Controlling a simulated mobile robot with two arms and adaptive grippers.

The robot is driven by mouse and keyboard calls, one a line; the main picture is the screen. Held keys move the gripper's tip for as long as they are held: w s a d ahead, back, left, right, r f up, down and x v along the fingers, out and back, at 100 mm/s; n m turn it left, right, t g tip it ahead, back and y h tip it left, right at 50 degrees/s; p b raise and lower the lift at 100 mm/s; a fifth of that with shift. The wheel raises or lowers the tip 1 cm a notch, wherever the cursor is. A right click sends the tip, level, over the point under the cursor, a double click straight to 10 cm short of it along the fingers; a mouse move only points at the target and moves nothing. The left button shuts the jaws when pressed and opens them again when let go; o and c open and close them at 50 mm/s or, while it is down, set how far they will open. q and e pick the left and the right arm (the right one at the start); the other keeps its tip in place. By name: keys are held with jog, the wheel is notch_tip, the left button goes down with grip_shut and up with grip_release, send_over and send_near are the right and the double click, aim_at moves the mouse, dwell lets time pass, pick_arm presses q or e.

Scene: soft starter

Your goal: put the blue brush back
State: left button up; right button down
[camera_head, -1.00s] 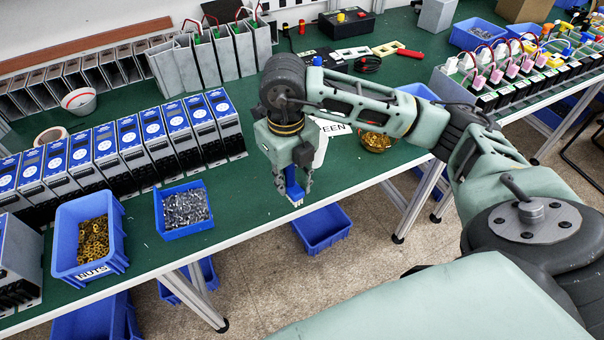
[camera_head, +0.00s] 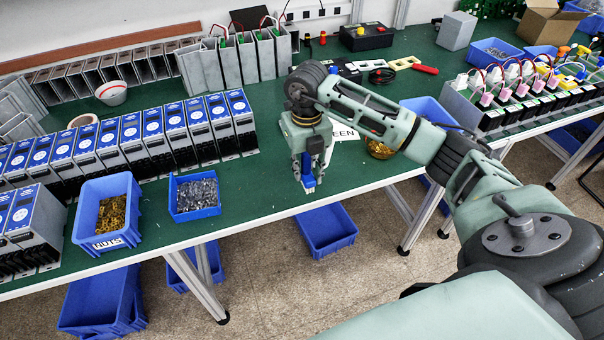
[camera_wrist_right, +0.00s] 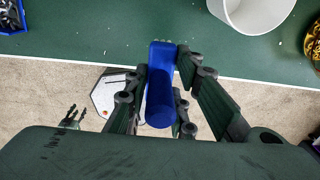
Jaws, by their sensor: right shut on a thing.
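My right gripper (camera_head: 308,172) is shut on the blue brush (camera_head: 308,185), in the middle of the head view near the front edge of the green table (camera_head: 255,190). In the right wrist view the brush (camera_wrist_right: 160,85) lies between the fingers, with pale bristle tips at its far end over the green top. A white container (camera_head: 345,132) with lettering ending in "EEN" stands behind the gripper, partly hidden by it. A white open rim also shows in the right wrist view (camera_wrist_right: 252,12). A small dark claw, seemingly my left gripper (camera_wrist_right: 74,116), shows in the right wrist view; its opening is unclear.
A blue nuts bin (camera_head: 95,190) and a blue bin of grey screws (camera_head: 195,210) stand to the left, before a row of blue-topped units (camera_head: 152,120). A bowl of brass parts (camera_head: 380,150) is at the right. An empty blue bin (camera_head: 327,230) is below the table edge.

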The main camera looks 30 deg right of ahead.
jog(key=shift+w+a+f, duration=0.15)
jog(key=shift+w+f, duration=0.2)
jog(key=shift+w, duration=0.25)
notch_tip(320, 180, down, 4)
jog(key=shift+f+p, duration=0.1)
jog(key=shift+p, duration=0.75)
pick_arm(q)
jog(key=shift+s+r, duration=0.2)
jog(key=shift+r, duration=0.3)
jog(key=shift+s+r, duration=0.15)
jog(key=shift+r, duration=0.3)
jog(key=shift+w+f, duration=0.1)
jog(key=shift+w, duration=0.05)
pick_arm(e)
jog(key=shift+f, duration=0.1)
jog(key=c, duration=1.5)
grip_release()
